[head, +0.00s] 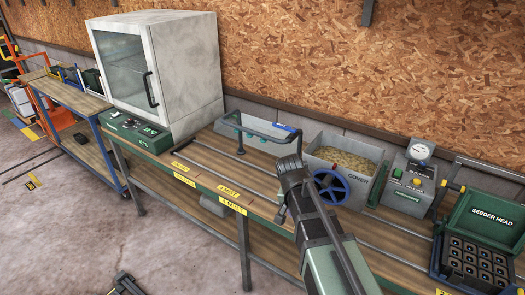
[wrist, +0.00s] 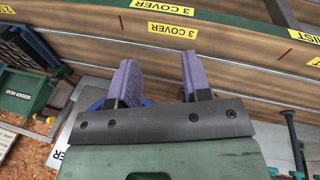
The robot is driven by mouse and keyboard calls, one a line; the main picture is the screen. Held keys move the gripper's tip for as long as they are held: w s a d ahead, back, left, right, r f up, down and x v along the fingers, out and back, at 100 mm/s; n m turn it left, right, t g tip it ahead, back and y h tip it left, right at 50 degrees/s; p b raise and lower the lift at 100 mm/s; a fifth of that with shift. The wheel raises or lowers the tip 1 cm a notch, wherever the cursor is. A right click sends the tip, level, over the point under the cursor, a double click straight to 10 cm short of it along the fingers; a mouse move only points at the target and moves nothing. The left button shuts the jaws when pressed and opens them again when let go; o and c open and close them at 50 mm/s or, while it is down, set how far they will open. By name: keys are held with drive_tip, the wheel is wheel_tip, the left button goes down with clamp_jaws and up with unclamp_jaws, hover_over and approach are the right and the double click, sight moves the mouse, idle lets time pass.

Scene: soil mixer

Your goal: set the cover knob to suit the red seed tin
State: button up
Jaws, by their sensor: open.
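A blue handwheel (head: 331,187) sits on the front of a grey bin marked COVER (head: 352,184), which holds tan granular material. No other cover knob can be made out. A bit of blue, probably the wheel, shows behind my gripper in the wrist view (wrist: 97,103). My gripper (head: 287,182) is just left of the wheel in the head view, apart from it as far as I can tell. Its purple-padded fingers are spread and empty in the wrist view (wrist: 158,84). I see no red seed tin in either view.
A grey control box with a gauge (head: 421,152) and a green SEEDER HEAD unit (head: 491,222) stand to the right. A grey tray with a bent pipe (head: 250,128) is to the left, before a glass-doored cabinet (head: 150,75). Rails run along the bench.

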drive_tip(key=w+a+r+m+h+p, duration=0.2)
drive_tip(key=w+r+m, duration=0.2)
drive_tip(key=w, duration=0.3)
drive_tip(key=w+a+r+m+t+h+p, duration=0.1)
drive_tip(key=w+a+r+m+h+p, duration=0.2)
drive_tip(key=w, duration=0.4)
drive_tip(key=w+a+r+m+h+p, duration=0.1)
drive_tip(key=w+r+m, duration=0.35)
drive_tip(key=w, duration=0.25)
drive_tip(key=b+x, duration=0.7)
drive_tip(key=x, duration=0.3)
drive_tip(key=shift+d+f+b, duration=0.1)
drive_tip(key=shift+f+b, duration=0.25)
drive_tip(key=shift+r, duration=0.1)
drive_tip(key=shift+w, duration=0.1)
drive_tip(key=c, duration=0.5)
